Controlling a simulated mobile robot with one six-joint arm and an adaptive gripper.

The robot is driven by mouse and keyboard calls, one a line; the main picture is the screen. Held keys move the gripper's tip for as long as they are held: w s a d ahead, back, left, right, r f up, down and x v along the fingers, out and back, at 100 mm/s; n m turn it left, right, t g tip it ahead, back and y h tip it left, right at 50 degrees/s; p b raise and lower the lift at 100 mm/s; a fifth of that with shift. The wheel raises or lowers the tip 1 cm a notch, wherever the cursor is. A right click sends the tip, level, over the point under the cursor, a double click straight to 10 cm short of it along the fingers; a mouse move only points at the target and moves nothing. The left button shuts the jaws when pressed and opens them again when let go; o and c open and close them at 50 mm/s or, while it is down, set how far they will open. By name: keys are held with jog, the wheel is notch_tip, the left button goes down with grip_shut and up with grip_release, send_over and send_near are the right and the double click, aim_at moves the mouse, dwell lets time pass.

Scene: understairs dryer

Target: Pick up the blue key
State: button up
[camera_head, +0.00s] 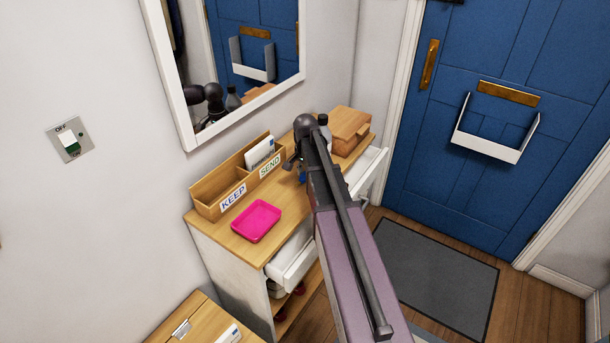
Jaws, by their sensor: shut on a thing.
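My arm reaches from the bottom right over the wooden cabinet top, with its wrist near the middle of the view. My gripper (295,164) is mostly hidden behind the wrist, low over the cabinet top, right of the SEND compartment. It is shut on a small blue thing (302,178), which looks like the blue key. Only a sliver of it shows, and I cannot tell whether it touches the cabinet top.
A wooden KEEP/SEND organiser (207,197) holds white envelopes (262,151). A pink tray (256,221) lies in front. A wooden box (349,130) stands at the back right. Two drawers, the near one (293,262) and far one (368,172), are open. A mirror (187,145) hangs above.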

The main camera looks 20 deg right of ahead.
jog(key=shift+r, duration=0.2)
notch_tip(320, 180, up, 4)
jog(key=p, duration=0.4)
jog(key=shift+f, duration=0.15)
jog(key=s+a, duration=0.2)
jog(key=s, duration=1.3)
jog(key=shift+s+a+r+p, duration=0.3)
jog(key=shift+s+r+p, duration=0.1)
jog(key=shift+r, duration=0.05)
